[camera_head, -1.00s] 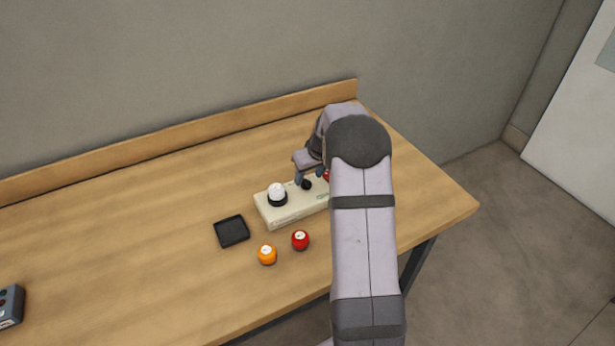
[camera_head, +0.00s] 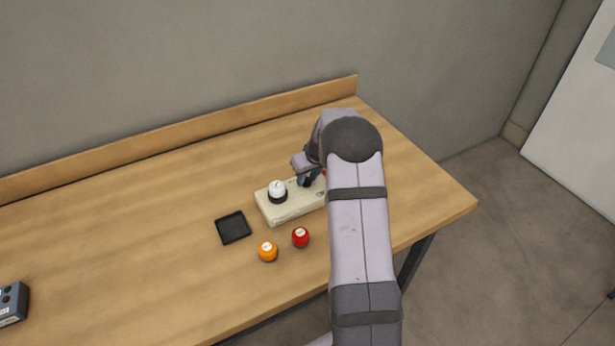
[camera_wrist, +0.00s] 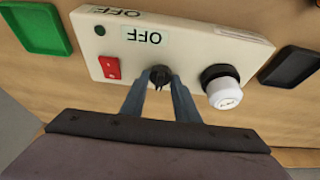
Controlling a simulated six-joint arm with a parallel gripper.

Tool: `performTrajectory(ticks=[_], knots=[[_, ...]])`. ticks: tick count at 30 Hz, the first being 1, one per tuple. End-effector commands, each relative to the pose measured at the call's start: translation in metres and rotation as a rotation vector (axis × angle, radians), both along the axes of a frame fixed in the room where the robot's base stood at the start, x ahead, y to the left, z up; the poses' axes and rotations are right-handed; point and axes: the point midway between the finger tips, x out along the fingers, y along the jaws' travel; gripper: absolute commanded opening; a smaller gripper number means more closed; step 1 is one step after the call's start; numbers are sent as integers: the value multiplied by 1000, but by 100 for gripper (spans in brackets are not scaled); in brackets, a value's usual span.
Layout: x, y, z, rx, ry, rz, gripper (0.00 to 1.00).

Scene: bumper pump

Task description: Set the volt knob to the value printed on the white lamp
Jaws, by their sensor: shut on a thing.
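The cream panel box (camera_head: 290,207) lies on the table with the white lamp (camera_head: 277,189) in a black socket at its left end. The lamp also shows in the wrist view (camera_wrist: 224,92); the print on its top is too small to read. The black volt knob (camera_wrist: 160,76) sits between the lamp and a red switch (camera_wrist: 110,68). My gripper (camera_wrist: 161,88) is shut on the knob, with a finger on each side. In the head view my gripper (camera_head: 304,182) hides most of the knob, and its scale cannot be read.
A black tray (camera_head: 233,228), an orange lamp (camera_head: 268,252) and a red lamp (camera_head: 300,237) stand in front of the box. A green tray (camera_wrist: 38,27) is beside it. A grey device (camera_head: 10,303) lies far left. The table's left middle is clear.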

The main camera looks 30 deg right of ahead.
Motion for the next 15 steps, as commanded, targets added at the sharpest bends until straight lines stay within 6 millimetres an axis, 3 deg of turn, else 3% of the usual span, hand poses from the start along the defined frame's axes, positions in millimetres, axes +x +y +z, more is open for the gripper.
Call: performTrajectory(ticks=[15], knots=[[0, 2, 2, -2, 0, -161, 6]])
